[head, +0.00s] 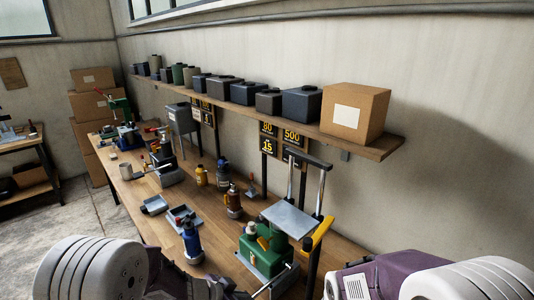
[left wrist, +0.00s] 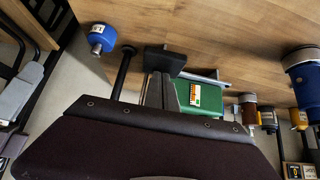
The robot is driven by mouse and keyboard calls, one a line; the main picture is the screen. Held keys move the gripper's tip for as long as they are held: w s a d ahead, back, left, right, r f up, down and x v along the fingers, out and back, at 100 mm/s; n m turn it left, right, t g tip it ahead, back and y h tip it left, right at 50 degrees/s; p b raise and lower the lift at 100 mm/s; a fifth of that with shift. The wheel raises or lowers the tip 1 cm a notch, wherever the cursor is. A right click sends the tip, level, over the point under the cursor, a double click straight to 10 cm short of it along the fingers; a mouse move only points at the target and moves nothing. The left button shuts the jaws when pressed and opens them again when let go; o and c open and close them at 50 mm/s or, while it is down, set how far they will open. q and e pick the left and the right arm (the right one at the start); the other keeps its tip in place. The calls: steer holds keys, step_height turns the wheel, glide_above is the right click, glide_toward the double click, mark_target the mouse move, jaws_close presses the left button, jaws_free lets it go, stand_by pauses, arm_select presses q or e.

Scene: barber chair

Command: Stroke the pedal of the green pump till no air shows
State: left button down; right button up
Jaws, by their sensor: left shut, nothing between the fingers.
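I cannot tell if this lever is the pedal. Part of a green body with a label, likely the pump (left wrist: 205,100), shows behind my left gripper in the left wrist view. My left gripper (left wrist: 162,88) is shut and empty; I cannot tell whether it touches anything. A black rod with a round end (left wrist: 125,68) stands beside it. No air is readable. My right gripper is out of view.
A blue bottle (head: 192,241) and grey trays (head: 182,217) lie left of the pump. A brown bottle (head: 233,202) stands behind. A metal frame with a yellow lever (head: 318,233) rises at the right. A shelf (head: 365,150) with a cardboard box (head: 354,112) overhangs the bench.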

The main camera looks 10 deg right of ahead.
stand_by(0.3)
arm_select(q)
steer(key=f+b, duration=0.2)
steer(key=f, duration=0.1)
steer(key=f+b, duration=0.1)
steer(key=f, duration=0.1)
steer(key=shift+w+d+b, duration=0.2)
steer(key=shift+d+b, duration=0.1)
steer(key=shift+d, duration=0.05)
steer(key=r+p, duration=0.3)
steer(key=p, duration=0.1)
steer(key=r+p, duration=0.2)
steer(key=shift+s+a+r, duration=0.25)
steer(key=shift+a+r, duration=0.05)
steer(key=shift+a, duration=0.05)
steer(key=shift+f, duration=0.3)
